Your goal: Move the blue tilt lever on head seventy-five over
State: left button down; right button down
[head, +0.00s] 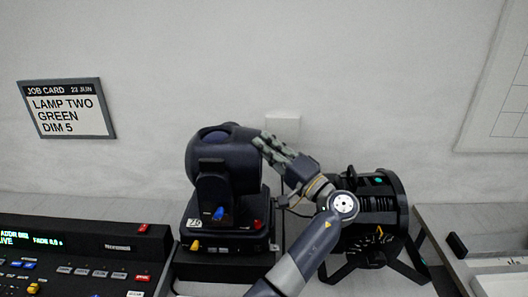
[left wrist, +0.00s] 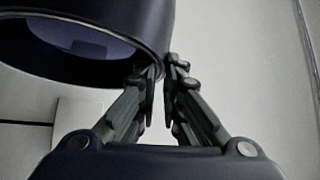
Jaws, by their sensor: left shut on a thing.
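Moving head seventy-five (head: 222,160) is a dark lamp head in a yoke on a black base, with a small white number tag (head: 195,223) that is hard to read. Its blue tilt lever (head: 218,213) is low on the front of the yoke. My left gripper (head: 264,143) is at the lamp head's right side, well above the blue lever. In the left wrist view, my left gripper's fingertips (left wrist: 164,66) are close together on the dark rim of the lamp head (left wrist: 100,72), shut on it. My right gripper is not in view.
A yellow lever (head: 195,245) and red parts show on the base. A black par can (head: 378,200) with a dial stands right, behind my forearm. A control desk (head: 100,250) is at left. A job card (head: 67,108) hangs on the wall.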

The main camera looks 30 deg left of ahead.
pick_arm(q)
jog(key=shift+f, duration=0.1)
jog(key=c, duration=1.7)
grip_release()
jog(key=shift+w, duration=0.1)
jog(key=v, duration=1.2)
jog(key=shift+a+f, duration=0.1)
